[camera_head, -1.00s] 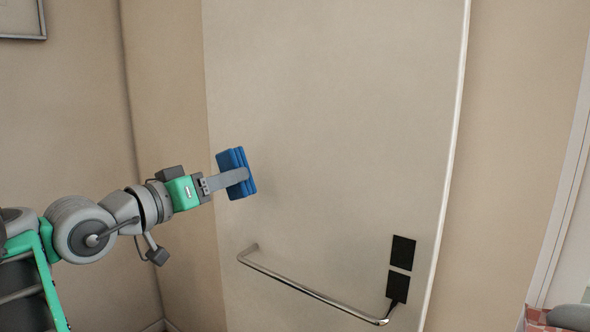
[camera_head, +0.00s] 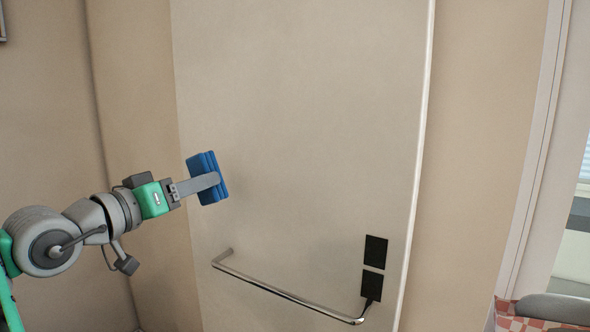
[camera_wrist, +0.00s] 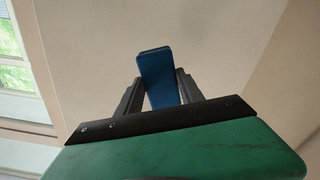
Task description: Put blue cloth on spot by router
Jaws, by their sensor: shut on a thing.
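The blue cloth (camera_head: 207,165) is a folded, block-like bundle held up in the air at the left of the head view. My gripper (camera_head: 212,181) is shut on it, with a grey finger across its near face. In the wrist view the cloth (camera_wrist: 157,75) stands up between the two dark fingers of my gripper (camera_wrist: 160,92). I see no router and no spot beside one in these frames.
A pale panel (camera_head: 300,110) with a metal rail (camera_head: 285,292) and two black plates (camera_head: 374,268) stands behind the cloth. At the lower right are a red checked surface (camera_head: 515,318) and a grey rounded object (camera_head: 556,308). A window (camera_wrist: 14,70) shows in the wrist view.

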